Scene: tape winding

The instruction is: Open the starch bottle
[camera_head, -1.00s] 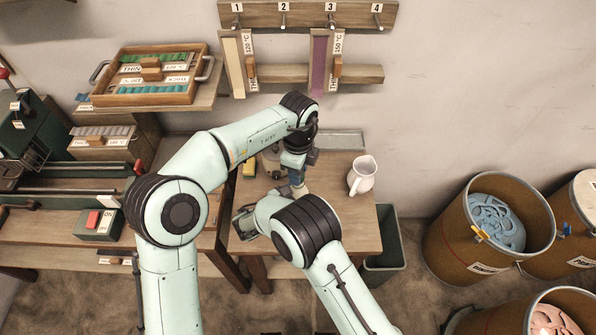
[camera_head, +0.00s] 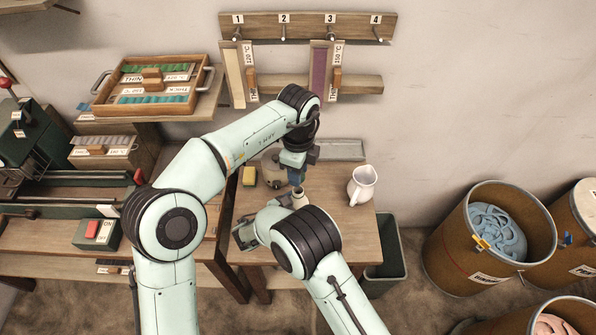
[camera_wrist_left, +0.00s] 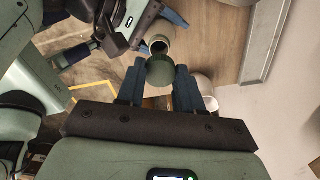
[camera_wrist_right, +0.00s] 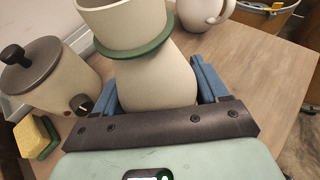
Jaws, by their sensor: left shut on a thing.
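The starch bottle (camera_wrist_right: 160,80) is cream with a green collar (camera_wrist_right: 140,50). My right gripper (camera_wrist_right: 158,85) is shut around its body, and the bottle stands upright at the table. In the left wrist view the bottle's dark open mouth (camera_wrist_left: 158,46) shows. My left gripper (camera_wrist_left: 160,82) is shut on a round green cap (camera_wrist_left: 160,70), which is off the mouth and close beside it in that view. In the head view my left gripper (camera_head: 296,178) is just above the bottle (camera_head: 299,199); the right fingers are hidden behind my arm.
A white jug (camera_head: 362,185) stands right of the bottle on the small wooden table (camera_head: 345,225). A lidded pot (camera_wrist_right: 50,75) and a yellow sponge (camera_head: 249,176) are to the left. A grey bin (camera_head: 388,255) stands beside the table.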

